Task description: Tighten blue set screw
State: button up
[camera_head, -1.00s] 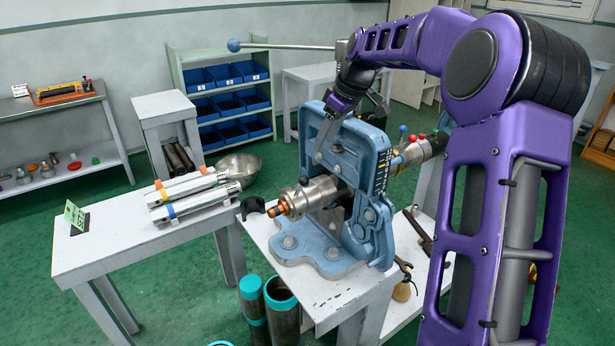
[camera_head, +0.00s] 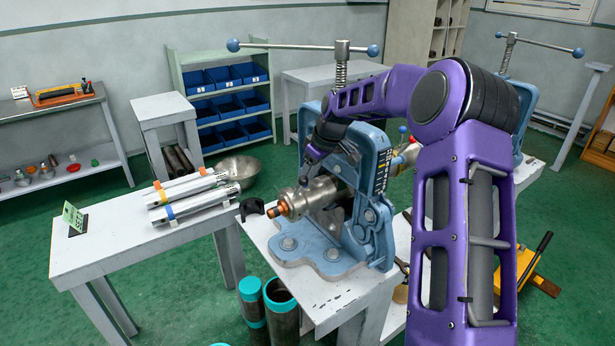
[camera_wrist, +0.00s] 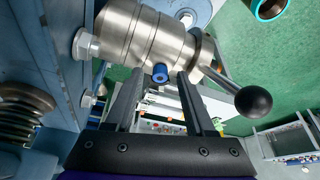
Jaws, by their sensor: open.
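The blue set screw (camera_wrist: 160,73) sticks out of the side of a silver metal cylinder (camera_wrist: 150,32) in the wrist view. My gripper (camera_wrist: 160,78) is open, with one dark finger on each side of the screw. I cannot tell whether either finger touches it. In the head view the cylinder (camera_head: 322,192), with a copper-coloured end, is held in the blue pipe vise (camera_head: 378,175). My gripper (camera_head: 304,182) is at the cylinder's upper side there; its fingertips are hard to see and the screw cannot be made out.
A lever with a black ball knob (camera_wrist: 253,101) juts out right of the fingers. The vise's blue frame (camera_wrist: 60,60) stands close on the left. The vise handle (camera_head: 300,46) spans above. Two silver pipe-like tools (camera_head: 195,195) lie on the left table. Teal-rimmed pipes (camera_head: 280,297) stand below.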

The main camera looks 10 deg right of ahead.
grip_shut()
jog(key=shift+a+m+t+h+b, duration=0.1)
jog(key=shift+m+t+h+b, duration=0.35)
jog(key=shift+m, duration=0.75)
grip_release()
jog(key=shift+r, duration=0.1)
jog(key=p+v, duration=0.1)
jog(key=v, duration=1.6)
jog(key=shift+r, duration=0.2)
jog(key=shift+f, duration=0.1)
